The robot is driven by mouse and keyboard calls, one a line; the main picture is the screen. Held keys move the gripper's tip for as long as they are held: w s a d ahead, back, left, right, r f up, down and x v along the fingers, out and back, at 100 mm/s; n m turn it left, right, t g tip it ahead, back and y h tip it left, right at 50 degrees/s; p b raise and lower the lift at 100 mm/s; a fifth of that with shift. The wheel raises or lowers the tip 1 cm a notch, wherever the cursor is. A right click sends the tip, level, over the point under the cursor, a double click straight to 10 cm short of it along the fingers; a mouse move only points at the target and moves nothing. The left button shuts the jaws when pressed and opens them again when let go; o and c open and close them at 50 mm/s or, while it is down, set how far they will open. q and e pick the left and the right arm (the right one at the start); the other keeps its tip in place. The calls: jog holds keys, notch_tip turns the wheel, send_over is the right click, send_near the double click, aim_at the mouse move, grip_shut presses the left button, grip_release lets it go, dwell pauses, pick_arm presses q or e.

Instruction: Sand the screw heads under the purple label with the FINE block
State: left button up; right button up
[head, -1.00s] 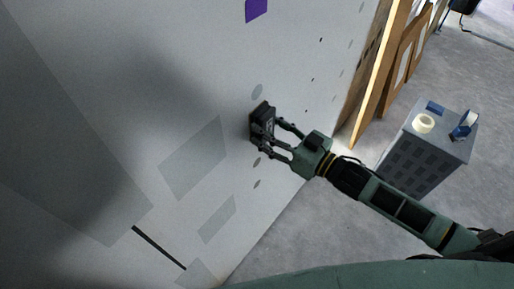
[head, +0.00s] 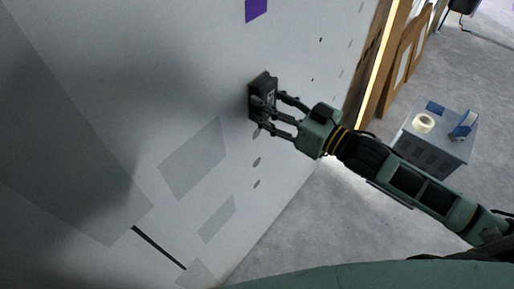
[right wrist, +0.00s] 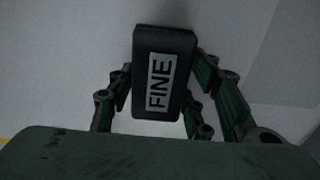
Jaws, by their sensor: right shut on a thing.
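The purple label (head: 256,10) is on the pale panel (head: 190,75) at the top of the head view. Grey round spots, the screw heads (head: 257,162), run in a column below it. My right gripper (head: 268,110) is shut on the dark FINE block (head: 263,90), which lies against or very near the panel, below the label. In the right wrist view the block (right wrist: 163,75) shows its FINE lettering between the fingers. The block hides the panel behind it, where a grey spot showed before. My left gripper is not in view.
A grey cabinet (head: 437,140) with a tape roll (head: 423,123) and blue items on top stands on the floor at the right. Brown boards (head: 397,65) lean behind the panel's right edge. Grey patches (head: 194,158) mark the panel's lower part.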

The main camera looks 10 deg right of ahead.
jog(key=shift+r, duration=3.15)
notch_tip(320, 180, down, 12)
jog(key=b, duration=0.7)
jog(key=shift+r, duration=0.1)
jog(key=shift+s, duration=0.1)
jog(key=p+v, duration=0.1)
jog(key=v, duration=0.5)
jog(key=shift+s+d+p, duration=0.25)
jog(key=shift+s+p, duration=0.05)
jog(key=shift+p, duration=0.05)
